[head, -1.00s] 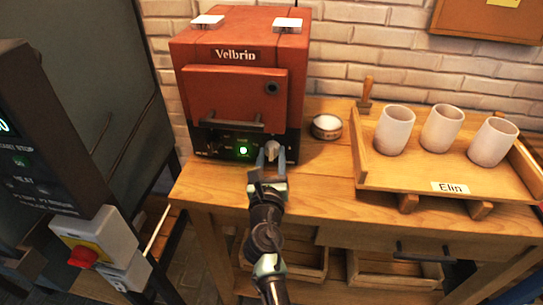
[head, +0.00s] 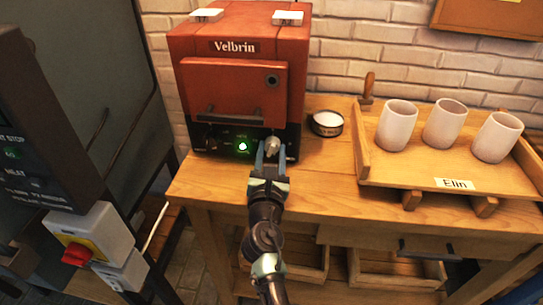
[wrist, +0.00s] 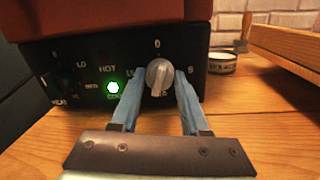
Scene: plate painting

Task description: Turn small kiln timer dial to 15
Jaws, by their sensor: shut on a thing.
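The small red kiln (head: 240,85), labelled Velbrin, stands on the wooden bench with a black control panel (wrist: 85,80) along its base. Its silver timer dial (wrist: 159,77) is at the panel's right, with a 0 above it and other marks partly hidden at its sides. The dial also shows in the head view (head: 272,145). My gripper (wrist: 158,84) has its blue fingers on either side of the dial, shut on it. The dial's ridge looks near upright, tilted slightly. A green light (wrist: 113,87) glows left of the dial.
A small round tin (head: 326,124) stands right of the kiln. A wooden tray (head: 450,182) labelled Elin holds three pale cups further right. A dark cabinet with a red switch (head: 77,255) stands at left.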

